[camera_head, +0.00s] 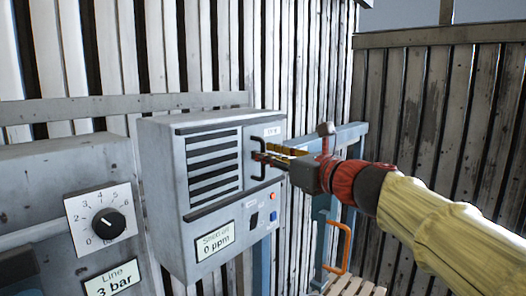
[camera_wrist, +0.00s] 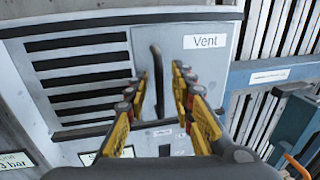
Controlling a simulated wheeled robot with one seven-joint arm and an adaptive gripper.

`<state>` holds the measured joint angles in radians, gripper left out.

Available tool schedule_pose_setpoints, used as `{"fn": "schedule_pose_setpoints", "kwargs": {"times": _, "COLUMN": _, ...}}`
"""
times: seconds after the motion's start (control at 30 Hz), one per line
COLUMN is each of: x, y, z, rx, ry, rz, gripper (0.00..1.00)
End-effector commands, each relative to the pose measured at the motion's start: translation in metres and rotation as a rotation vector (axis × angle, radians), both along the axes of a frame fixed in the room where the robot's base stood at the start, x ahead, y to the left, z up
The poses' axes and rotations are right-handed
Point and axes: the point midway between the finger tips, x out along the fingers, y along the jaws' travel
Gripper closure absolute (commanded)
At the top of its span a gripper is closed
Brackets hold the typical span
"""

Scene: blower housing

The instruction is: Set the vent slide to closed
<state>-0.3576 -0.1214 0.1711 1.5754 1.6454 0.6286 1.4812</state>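The vent is a panel of dark horizontal slots (camera_head: 214,165) on the front of a grey housing (camera_head: 165,180); dark gaps show between its slats. In the wrist view the slots (camera_wrist: 80,70) are at the left. A black upright handle (camera_wrist: 157,75) stands right of them, below a "Vent" label (camera_wrist: 207,42). My gripper (camera_wrist: 155,90) is open, with one yellow finger on each side of the handle and visible gaps to it. In the head view my gripper (camera_head: 263,157) reaches in from the right and partly covers the handle.
Below the vent are a "0 ppm" label (camera_head: 216,242), small coloured buttons (camera_head: 274,205) and a black switch (camera_head: 254,220). A dial (camera_head: 108,224) and a "3 bar" label (camera_head: 112,279) are at the left. A blue frame (camera_head: 320,215) and an orange handle (camera_head: 342,250) are at the right.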

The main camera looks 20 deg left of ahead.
Motion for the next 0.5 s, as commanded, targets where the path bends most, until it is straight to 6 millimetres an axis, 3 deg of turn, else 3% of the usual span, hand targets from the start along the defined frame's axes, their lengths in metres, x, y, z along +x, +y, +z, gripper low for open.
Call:
{"fn": "schedule_pose_setpoints", "kwargs": {"times": 0.2, "x": 0.010, "y": 0.015, "z": 0.001, "rx": -0.001, "ry": -0.002, "rz": 0.001, "gripper": 0.76}}
{"fn": "schedule_pose_setpoints", "kwargs": {"times": 0.5, "x": 0.011, "y": 0.016, "z": 0.000, "rx": -0.001, "ry": -0.003, "rz": 0.000, "gripper": 0.76}}
